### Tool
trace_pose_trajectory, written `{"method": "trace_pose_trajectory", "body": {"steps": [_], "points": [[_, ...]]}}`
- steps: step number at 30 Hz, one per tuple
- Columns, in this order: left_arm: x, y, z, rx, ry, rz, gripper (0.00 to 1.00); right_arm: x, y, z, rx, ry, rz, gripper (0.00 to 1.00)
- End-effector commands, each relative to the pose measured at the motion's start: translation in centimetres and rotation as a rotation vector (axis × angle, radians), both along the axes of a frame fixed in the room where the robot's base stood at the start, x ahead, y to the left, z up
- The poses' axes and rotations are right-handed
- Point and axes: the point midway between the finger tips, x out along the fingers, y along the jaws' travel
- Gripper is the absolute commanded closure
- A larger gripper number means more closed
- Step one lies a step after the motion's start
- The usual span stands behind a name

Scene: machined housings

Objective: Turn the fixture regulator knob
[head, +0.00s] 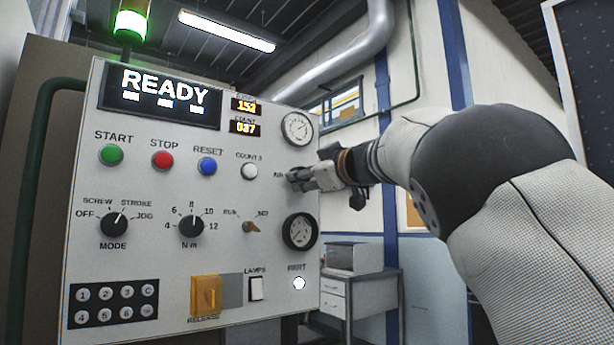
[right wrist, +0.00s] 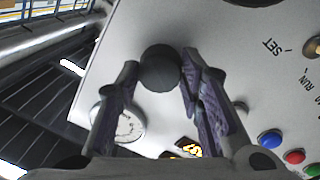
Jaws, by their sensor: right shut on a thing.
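The fixture regulator knob (right wrist: 160,68) is a dark round knob on the light grey panel (right wrist: 215,45). In the right wrist view it sits between the two fingertips of my right gripper (right wrist: 160,78). In the head view my right gripper (head: 300,180) comes in from the right at the panel's right side, beside the label starting "AIR". It is shut on the knob, which the fingers mostly cover there. A round gauge (head: 298,129) is just above the gripper and a second gauge (head: 299,231) is below it. My left gripper is not in view.
A cabinet (head: 358,295) stands behind, right of the panel.

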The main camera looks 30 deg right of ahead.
Motion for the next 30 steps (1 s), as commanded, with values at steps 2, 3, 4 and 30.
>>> {"method": "trace_pose_trajectory", "body": {"steps": [2, 3, 4, 30], "points": [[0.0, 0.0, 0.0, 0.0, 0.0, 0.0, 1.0, 0.0, 0.1, 0.0, 0.007, 0.001, 0.001, 0.94], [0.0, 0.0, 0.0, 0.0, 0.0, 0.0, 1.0, 0.0, 0.1, 0.0, 0.01, 0.001, 0.001, 0.94], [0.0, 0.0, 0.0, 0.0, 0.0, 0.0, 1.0, 0.0, 0.1, 0.0, 0.011, 0.001, 0.001, 0.94], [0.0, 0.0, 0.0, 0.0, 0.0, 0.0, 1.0, -2.0, 0.0, 0.1, 0.013, 0.0, 0.0, 0.45]]}}
